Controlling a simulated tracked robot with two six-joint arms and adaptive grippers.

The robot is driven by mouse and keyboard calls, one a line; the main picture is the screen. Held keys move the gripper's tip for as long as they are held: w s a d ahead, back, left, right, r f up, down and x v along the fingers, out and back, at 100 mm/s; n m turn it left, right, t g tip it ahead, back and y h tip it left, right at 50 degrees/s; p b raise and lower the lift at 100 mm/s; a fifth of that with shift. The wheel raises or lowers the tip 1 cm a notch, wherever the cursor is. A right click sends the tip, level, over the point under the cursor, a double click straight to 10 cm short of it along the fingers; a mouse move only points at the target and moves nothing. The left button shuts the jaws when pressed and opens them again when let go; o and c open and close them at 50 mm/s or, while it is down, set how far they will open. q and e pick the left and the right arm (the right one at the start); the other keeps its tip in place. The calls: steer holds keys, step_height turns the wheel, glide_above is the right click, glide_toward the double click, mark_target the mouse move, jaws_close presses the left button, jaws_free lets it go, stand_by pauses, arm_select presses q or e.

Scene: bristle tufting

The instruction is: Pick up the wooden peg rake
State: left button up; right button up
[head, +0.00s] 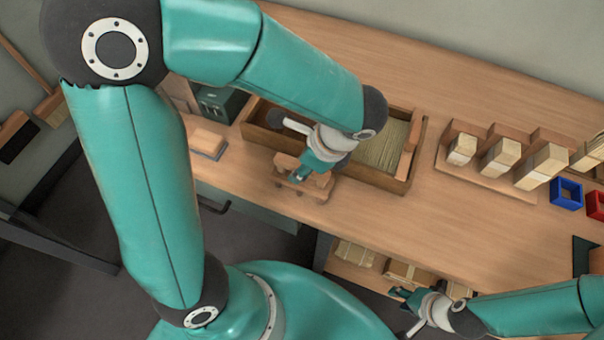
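A small wooden piece (318,191), which looks like the peg rake or a stand with it, is on the bench at the front edge of a wooden tray. My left gripper (298,176) is right over it and hides part of it. I cannot tell whether the fingers touch it or are closed around it. My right gripper (398,299) is low at the bottom right, in front of the bench and far from the wooden piece. Its fingers are too small to read.
The wooden tray (414,158) holds pale bristle fibres (382,150). A wooden block on a blue base (207,142) lies to the left. A rack (487,181) with several tufted blocks, a blue bin (566,193) and a red bin (596,204) stand at right. Front bench (400,225) is clear.

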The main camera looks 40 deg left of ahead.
arm_select(q)
jaws_close()
steer(key=shift+r, duration=0.15)
